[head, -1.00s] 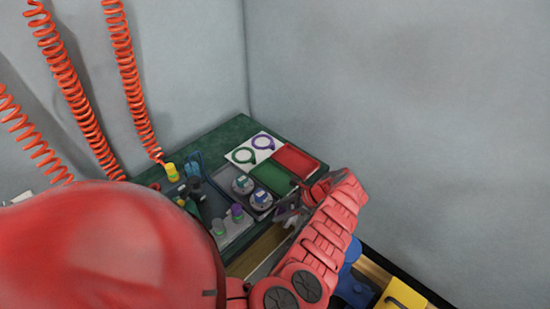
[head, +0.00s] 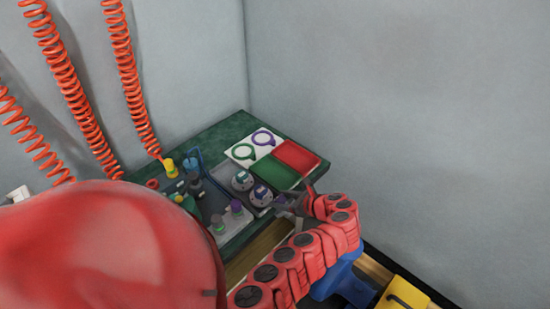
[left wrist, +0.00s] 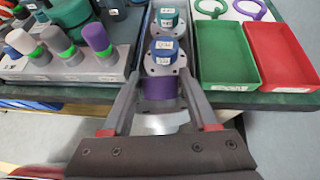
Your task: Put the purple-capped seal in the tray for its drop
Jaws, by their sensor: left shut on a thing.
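My left gripper (left wrist: 161,103) is shut on a purple-capped seal (left wrist: 160,88), with the purple body between the fingers and a pale flange below it. In the head view, my left gripper (head: 290,205) is at the table's front edge, beside the blue-capped seals; the held piece is mostly hidden there. The green tray (left wrist: 225,56) and red tray (left wrist: 283,56) lie to the right, both empty. The blue-capped seal (left wrist: 165,52) stands just behind the held piece, with a teal-capped one (left wrist: 168,18) behind it. My right gripper is not in view.
A grey rack (left wrist: 72,66) holding several coloured-top handles stands left of the seals. A white card (head: 254,145) with a green and a purple ring lies behind the trays. A yellow bin (head: 402,294) is at the lower right. Walls close the back and right.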

